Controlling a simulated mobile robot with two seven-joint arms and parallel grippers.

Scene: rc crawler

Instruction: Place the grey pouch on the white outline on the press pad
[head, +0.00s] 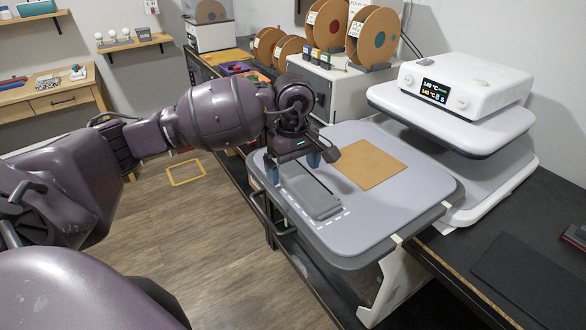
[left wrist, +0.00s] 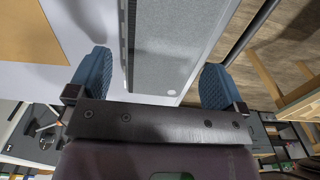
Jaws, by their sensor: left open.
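The grey pouch (head: 318,200) lies flat near the left edge of the light grey press pad (head: 385,215). White dashes of the outline (head: 333,220) show on the pad just beyond the pouch's near end; the rest of the outline cannot be made out. My left gripper (head: 293,169) is open over the pouch's far part, with blue fingertips pointing down. In the left wrist view the pouch (left wrist: 172,50) lies between the spread fingers (left wrist: 153,82), with gaps on both sides. Contact cannot be seen. My right gripper is not in view.
A tan sheet (head: 368,164) lies on the pad right of the pouch. The white heat press head (head: 455,95) stands to the right, swung clear of the pad. Spools (head: 374,37) stand behind. The pad's near right part is bare.

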